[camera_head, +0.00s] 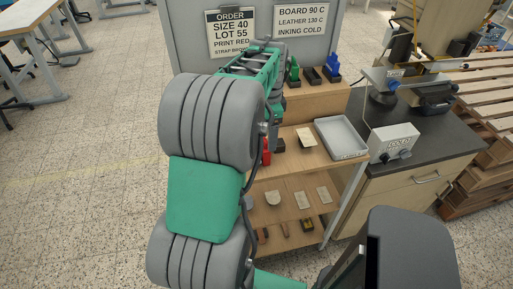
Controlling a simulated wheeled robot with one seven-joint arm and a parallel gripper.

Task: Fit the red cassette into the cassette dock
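A small red thing (266,151), likely the red cassette, shows in the head view just right of my arm, at the left of the shelf unit. My arm hides much of it. My wrist hangs over that side of the shelf. My gripper's fingers are hidden behind my arm, so I cannot tell whether they hold the red thing. A green piece (293,71) and a blue piece (332,67) stand on the raised top shelf, with a dark holder (312,76) between them. I cannot make out for sure which thing is the cassette dock.
A grey tray (341,138) sits on the shelf (315,163). A machine (385,82) and a white labelled box (394,142) stand on the dark counter (432,124) to the right. A grey board with signs (231,32) rises behind. Open floor (90,140) lies left.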

